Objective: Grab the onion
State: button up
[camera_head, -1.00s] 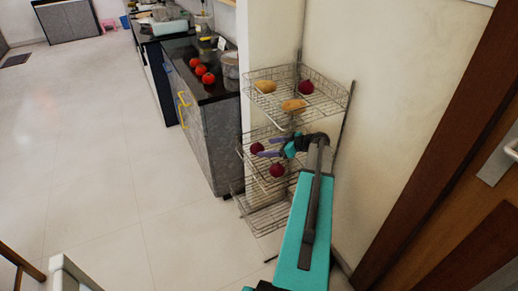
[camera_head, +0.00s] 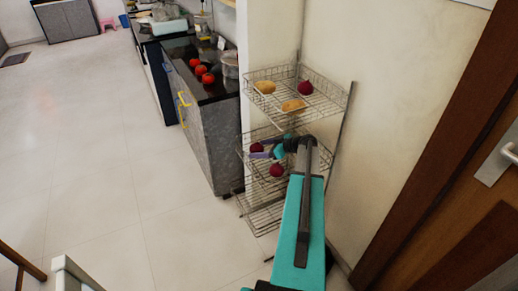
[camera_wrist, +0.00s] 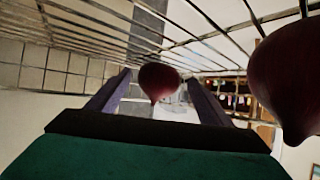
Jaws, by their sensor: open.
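A dark red onion (camera_head: 257,148) sits on the middle shelf of the wire rack, at its left side. A second onion (camera_head: 277,170) lies on the same shelf, nearer the front. My gripper (camera_head: 262,149) is open over this shelf, its purple fingers pointing left at the first onion. In the wrist view, the first onion (camera_wrist: 158,78) shows in the gap between my fingertips (camera_wrist: 158,85); I cannot tell how far it is inside them. The second onion (camera_wrist: 285,80) shows large at the right, outside the fingers.
The wire rack (camera_head: 262,218) has three tiers. Its top tier holds two potatoes (camera_head: 293,105) and another onion (camera_head: 305,88). Wire rims surround the shelves. A wall is behind and a counter (camera_head: 205,135) with red tomatoes (camera_head: 201,71) stands to the left. The floor is clear.

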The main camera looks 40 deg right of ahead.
jog(key=c, duration=1.2)
jog(key=shift+o, duration=0.2)
jog(key=shift+r, duration=0.1)
